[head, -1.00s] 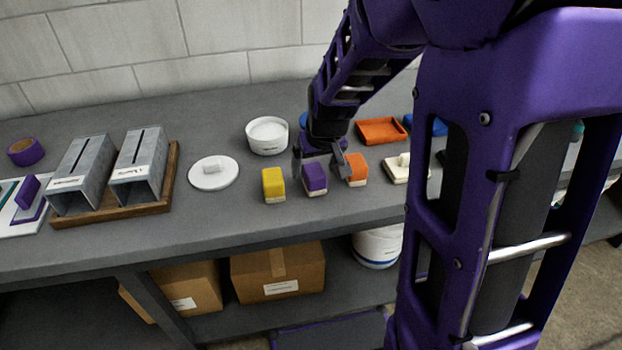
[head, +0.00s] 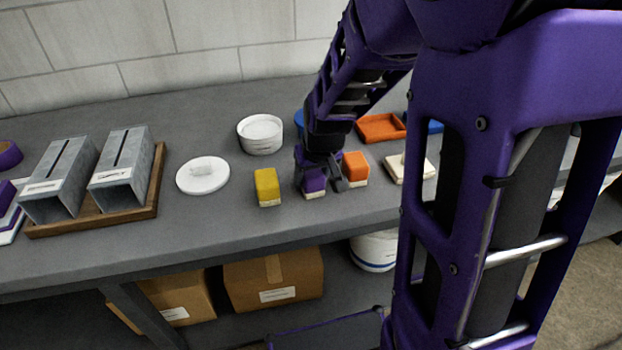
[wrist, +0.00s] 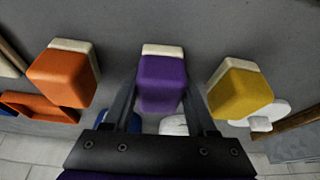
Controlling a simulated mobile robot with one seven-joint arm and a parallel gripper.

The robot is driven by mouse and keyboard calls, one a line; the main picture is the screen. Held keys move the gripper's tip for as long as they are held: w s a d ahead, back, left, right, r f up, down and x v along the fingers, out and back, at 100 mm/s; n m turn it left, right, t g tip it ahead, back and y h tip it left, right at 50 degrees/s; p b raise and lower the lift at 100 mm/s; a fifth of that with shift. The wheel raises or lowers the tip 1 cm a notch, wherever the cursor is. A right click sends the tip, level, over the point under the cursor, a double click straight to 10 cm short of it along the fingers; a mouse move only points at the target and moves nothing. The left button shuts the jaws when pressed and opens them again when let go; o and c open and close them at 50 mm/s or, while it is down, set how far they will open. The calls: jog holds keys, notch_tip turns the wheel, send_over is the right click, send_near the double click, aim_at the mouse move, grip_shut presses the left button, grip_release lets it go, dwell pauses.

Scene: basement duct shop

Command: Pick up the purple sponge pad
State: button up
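The purple sponge pad (head: 314,182) stands on the grey bench between a yellow pad (head: 267,186) and an orange pad (head: 356,168). It has a pale base layer. My gripper (head: 321,186) is lowered over it, with one finger on each side. In the wrist view the purple pad (wrist: 162,82) sits between the two fingers (wrist: 160,105), which are apart. A narrow gap seems to show beside the pad, so the fingers look open around it. The fingers hide part of the pad in the head view.
The yellow pad and orange pad stand close on either side. Behind are a white tub (head: 260,136) and an orange tray (head: 381,128). A white round plate (head: 203,187) lies to the left, and a pale block (head: 411,178) to the right. The bench front is clear.

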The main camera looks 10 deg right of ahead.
jog(key=c, duration=0.8)
notch_tip(320, 180, up, 10)
jog(key=shift+r+p, duration=0.1)
jog(key=shift+p, duration=0.95)
